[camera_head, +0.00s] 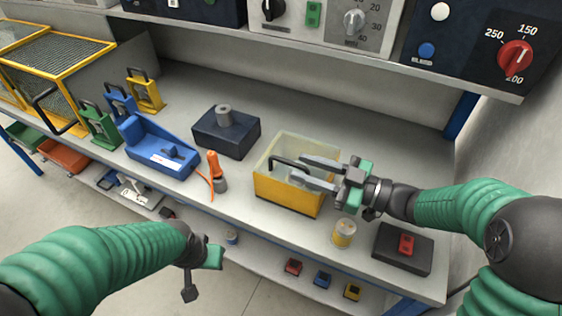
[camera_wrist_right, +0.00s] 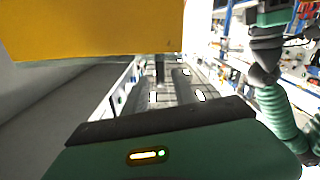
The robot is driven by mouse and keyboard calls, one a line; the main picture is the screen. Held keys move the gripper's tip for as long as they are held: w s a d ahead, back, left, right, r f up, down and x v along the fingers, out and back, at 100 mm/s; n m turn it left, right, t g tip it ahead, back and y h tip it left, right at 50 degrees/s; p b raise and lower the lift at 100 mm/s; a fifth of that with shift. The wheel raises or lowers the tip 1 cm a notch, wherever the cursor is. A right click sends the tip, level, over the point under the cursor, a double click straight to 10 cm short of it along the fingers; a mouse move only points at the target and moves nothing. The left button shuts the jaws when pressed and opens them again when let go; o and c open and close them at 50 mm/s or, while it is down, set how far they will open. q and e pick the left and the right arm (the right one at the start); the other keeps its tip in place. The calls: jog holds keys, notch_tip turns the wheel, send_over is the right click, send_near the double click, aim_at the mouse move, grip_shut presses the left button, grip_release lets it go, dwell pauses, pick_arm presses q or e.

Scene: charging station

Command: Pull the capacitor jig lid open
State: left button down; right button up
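The capacitor jig (camera_head: 285,195) is a yellow box with a clear top section and a black bar handle (camera_head: 284,161) on the bench. Its lid looks shut. My right gripper (camera_head: 298,168) reaches in from the right, its two grey fingers apart and pointing at the handle. The handle's right end lies near the fingertips; I cannot tell whether they touch it. In the right wrist view a yellow surface (camera_wrist_right: 95,25), likely the jig, fills the upper left. My left gripper (camera_head: 200,270) hangs low in front of the bench, away from the jig; its finger gap is unclear.
Left of the jig are an orange-handled tool (camera_head: 214,170), a dark block (camera_head: 226,135) and a blue fixture (camera_head: 158,150). A yellow-banded cylinder (camera_head: 343,233) and a dark pad with a red item (camera_head: 403,248) stand to its right. An instrument shelf (camera_head: 400,72) overhangs the back.

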aim_at(273, 157)
jog(key=x, duration=0.6)
jog(key=shift+w+a+b, duration=0.15)
jog(key=shift+a+b, duration=0.05)
jog(key=shift+b, duration=0.1)
grip_shut()
jog(key=shift+d, duration=0.1)
dwell(0.8)
